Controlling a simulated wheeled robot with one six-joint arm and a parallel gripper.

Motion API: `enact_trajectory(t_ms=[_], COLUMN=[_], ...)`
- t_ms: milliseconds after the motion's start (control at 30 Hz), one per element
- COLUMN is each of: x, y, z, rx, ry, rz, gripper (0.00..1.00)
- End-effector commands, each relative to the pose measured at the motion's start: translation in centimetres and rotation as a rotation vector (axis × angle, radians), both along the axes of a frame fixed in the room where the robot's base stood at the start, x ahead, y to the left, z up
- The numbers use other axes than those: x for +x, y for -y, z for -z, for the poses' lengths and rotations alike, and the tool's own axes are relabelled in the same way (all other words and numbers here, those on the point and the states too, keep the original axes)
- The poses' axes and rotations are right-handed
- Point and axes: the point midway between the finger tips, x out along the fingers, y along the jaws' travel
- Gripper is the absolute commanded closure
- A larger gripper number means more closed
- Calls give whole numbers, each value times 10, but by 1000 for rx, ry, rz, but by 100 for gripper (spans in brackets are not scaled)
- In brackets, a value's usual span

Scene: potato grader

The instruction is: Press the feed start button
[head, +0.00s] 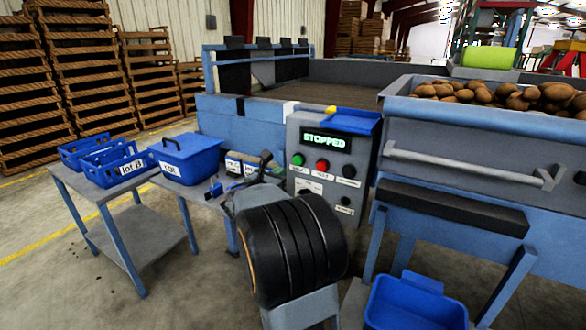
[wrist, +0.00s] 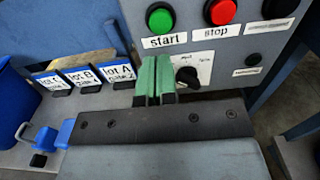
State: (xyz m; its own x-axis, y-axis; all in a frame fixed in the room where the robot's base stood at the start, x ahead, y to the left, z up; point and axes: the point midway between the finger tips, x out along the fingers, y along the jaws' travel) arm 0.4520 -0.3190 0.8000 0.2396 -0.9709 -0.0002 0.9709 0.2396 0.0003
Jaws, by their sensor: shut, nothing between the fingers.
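The green start button (head: 298,159) is on the grey control panel (head: 302,205), left of the red stop button (head: 322,165). The panel's display (head: 324,141) reads STOPPED. In the wrist view the start button (wrist: 160,18) is near the top centre, above its "start" label (wrist: 165,41). The red stop button (wrist: 220,11) is to its right. My gripper (wrist: 155,62) is shut and empty; its green fingers appear just below the start label, and the button is uncovered. I cannot tell the gap between fingertips and panel.
A black selector knob (wrist: 186,76) sits right of my fingers. Cards for lots A, B and C (wrist: 85,77) stand at left. In the head view, blue bins (head: 187,158) sit on a side table and potatoes (head: 500,95) fill the hopper at right.

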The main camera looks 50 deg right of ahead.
Motion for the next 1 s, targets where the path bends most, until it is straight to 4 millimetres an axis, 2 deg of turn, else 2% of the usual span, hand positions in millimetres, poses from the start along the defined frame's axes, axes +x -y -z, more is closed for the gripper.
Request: enact_trajectory(t_ms=[33,200,400,633,1000], x=[2,9,15,18,19], y=[11,39,62,75,76], z=[3,2,2,0,0], rx=[0,0,-1,-1,0], ry=[0,0,0,0,0], rz=[4,3,1,0,0], gripper=[100,100,100,100,100])
